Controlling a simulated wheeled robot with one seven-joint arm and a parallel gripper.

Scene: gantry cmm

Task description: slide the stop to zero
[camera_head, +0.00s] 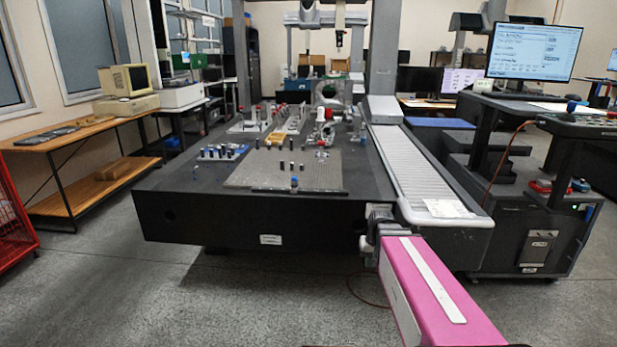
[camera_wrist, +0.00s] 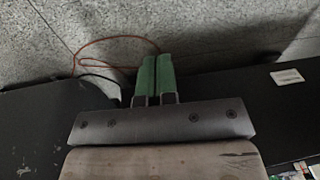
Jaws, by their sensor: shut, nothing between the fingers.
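I cannot tell for certain which part is the stop. A small blue piece (camera_head: 294,181) stands near the front edge of the grey perforated plate (camera_head: 240,180), beside a dark strip (camera_head: 300,191) along that edge. No scale or zero mark can be read. My gripper has two green fingers (camera_wrist: 154,66), seen in the wrist view. They are together with nothing between them, above the floor by the dark table's side. In the head view my arm reaches to the table's front right, and the fingers cannot be made out.
The plate lies on a black measuring table (camera_head: 200,215) with several small posts and fixtures. A grey ribbed guide cover (camera_head: 415,170) runs along its right side. A red cable (camera_wrist: 85,50) lies on the floor. A dark cabinet (camera_head: 530,235) stands at right.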

